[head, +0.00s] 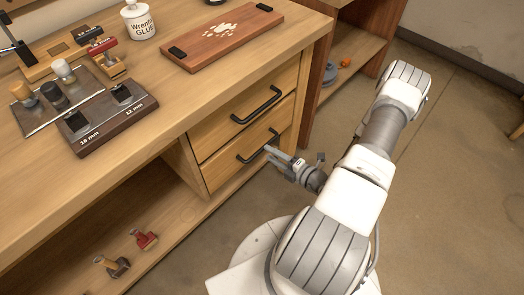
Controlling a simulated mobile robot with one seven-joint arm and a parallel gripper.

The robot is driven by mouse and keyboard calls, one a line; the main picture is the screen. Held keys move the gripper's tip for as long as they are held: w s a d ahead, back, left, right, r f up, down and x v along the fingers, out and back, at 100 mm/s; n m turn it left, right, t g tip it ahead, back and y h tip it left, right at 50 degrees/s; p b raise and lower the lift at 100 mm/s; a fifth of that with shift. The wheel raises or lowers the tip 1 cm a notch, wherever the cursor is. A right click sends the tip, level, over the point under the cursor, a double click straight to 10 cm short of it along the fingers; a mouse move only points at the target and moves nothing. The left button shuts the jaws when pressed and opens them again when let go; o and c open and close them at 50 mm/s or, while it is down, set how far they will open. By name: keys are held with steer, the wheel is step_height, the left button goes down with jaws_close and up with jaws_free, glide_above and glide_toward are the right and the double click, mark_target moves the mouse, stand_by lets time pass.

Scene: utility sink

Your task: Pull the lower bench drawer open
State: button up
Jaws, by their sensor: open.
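The wooden bench has two drawers one above the other. The lower drawer (224,166) has a dark bar handle (254,152) and looks closed, its front in line with the upper one. The upper drawer (238,112) also looks closed, with a similar dark handle (257,105). My gripper (272,153) is at the right part of the lower handle, its fingers pointing left toward the drawer front. The fingers are open. I cannot tell whether the handle bar lies between them or whether they touch it.
A cutting board (222,34), a white glue pot (138,20) and a dark block with labels (108,120) sit on the bench top. Tools (146,239) lie on the shelf below. A second wooden unit (352,50) stands behind. Open floor (455,190) lies to the right.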

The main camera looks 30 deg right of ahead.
mark_target(262, 148)
steer(key=b+x, duration=0.1)
steer(key=x, duration=0.4)
steer(key=shift+s, duration=0.1)
jaws_close()
stand_by(1.3)
